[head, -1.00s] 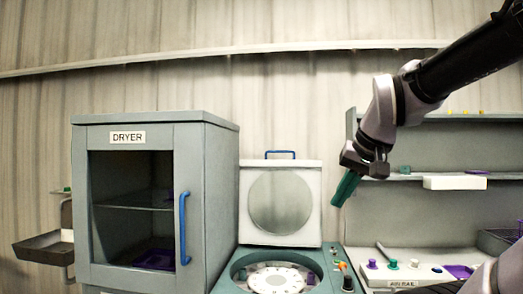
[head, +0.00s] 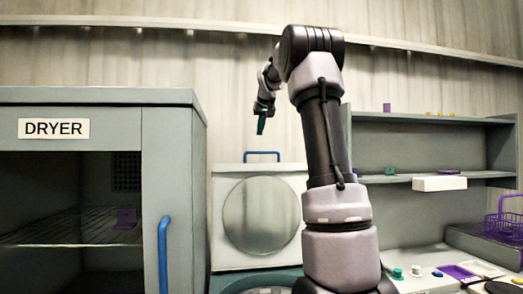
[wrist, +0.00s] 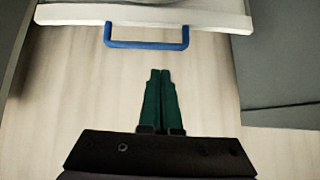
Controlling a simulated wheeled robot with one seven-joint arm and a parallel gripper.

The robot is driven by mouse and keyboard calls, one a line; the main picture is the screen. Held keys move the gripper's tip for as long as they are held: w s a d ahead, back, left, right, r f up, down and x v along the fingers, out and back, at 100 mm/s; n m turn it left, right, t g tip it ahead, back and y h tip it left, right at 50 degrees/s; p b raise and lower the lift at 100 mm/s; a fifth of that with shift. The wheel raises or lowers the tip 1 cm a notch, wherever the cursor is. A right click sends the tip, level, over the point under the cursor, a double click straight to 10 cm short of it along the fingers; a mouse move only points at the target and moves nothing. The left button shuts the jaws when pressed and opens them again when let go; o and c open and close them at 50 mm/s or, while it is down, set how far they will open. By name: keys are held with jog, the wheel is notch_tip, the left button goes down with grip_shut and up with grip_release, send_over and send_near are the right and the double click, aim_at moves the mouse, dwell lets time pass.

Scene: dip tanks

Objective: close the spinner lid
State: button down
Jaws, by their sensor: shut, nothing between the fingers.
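The spinner lid (head: 229,253) stands open and upright behind the spinner (head: 243,283), a pale panel with a round disc. A blue handle (head: 262,156) sits on its top edge. My gripper (head: 261,125) is above the lid, pointing down, near the handle and apart from it in the picture. In the wrist view the green fingers (wrist: 160,77) are together with nothing between them. The blue handle (wrist: 147,44) and the lid's edge (wrist: 140,14) lie beyond the fingertips, with a visible gap. Most of the spinner's tub is cut off or hidden by my arm.
The dryer (head: 174,155) with its blue door handle (head: 163,254) stands close on the left. A shelf unit (head: 430,150) with a white box (head: 439,184) is on the right. A purple basket (head: 502,227) sits at the far right.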

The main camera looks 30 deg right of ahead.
jog(key=w+d+f, duration=0.5)
jog(key=w+f, duration=0.2)
jog(key=w, duration=0.4)
jog(key=shift+h, duration=0.3)
jog(key=shift+s+a+f, duration=0.15)
jog(key=shift+s+a, duration=0.05)
jog(key=shift+s, duration=0.85)
jog(key=shift+s+a+f, duration=0.15)
jog(key=shift+s+a, duration=0.05)
jog(key=shift+s, duration=0.8)
jog(key=shift+s, duration=0.15)
